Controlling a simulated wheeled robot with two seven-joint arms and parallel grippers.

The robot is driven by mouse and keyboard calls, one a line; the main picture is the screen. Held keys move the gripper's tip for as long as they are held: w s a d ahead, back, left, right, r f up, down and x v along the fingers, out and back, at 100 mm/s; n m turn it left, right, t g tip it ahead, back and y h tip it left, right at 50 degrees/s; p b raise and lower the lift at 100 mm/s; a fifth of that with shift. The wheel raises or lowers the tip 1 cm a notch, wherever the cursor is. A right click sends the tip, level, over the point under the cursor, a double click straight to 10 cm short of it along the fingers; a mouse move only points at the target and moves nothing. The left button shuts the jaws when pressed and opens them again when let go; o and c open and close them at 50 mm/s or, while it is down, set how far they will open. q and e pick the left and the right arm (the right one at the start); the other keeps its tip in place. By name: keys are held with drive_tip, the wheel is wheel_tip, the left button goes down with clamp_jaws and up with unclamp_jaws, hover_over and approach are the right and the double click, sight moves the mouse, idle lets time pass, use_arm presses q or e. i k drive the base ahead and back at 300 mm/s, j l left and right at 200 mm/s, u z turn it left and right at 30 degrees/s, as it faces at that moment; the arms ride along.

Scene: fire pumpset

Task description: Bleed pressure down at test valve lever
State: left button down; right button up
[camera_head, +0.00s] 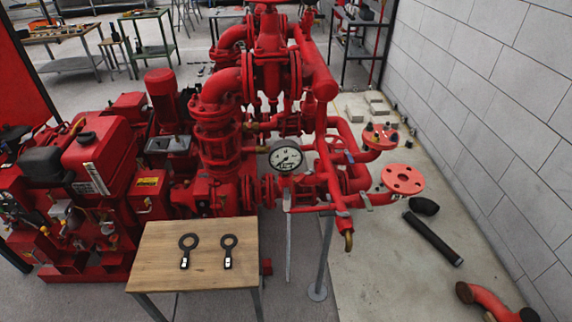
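The red pump set (218,150) fills the middle of the head view, with pipes, flanges and valves. A round white pressure gauge (286,158) faces me on its front; its reading is too small to tell. Below the gauge a long thin grey bar (289,245) hangs down from the red pipework. A red pipe ends in a downturned brass-coloured outlet (348,241) at the front right. I cannot tell for sure which part is the test valve lever. Neither of my grippers is in view.
A small wooden table (207,270) stands in front, with two black ring-headed tools (188,252) (228,252) lying on it. A red engine (90,190) is at left. A grey post (322,265) stands right of the table. A black pipe (432,238) lies near the right wall.

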sight(299, 179)
drive_tip(key=l+u, duration=0.35)
drive_tip(key=k+l+u, duration=0.1)
drive_tip(key=l+u, duration=0.25)
drive_tip(key=l, duration=0.15)
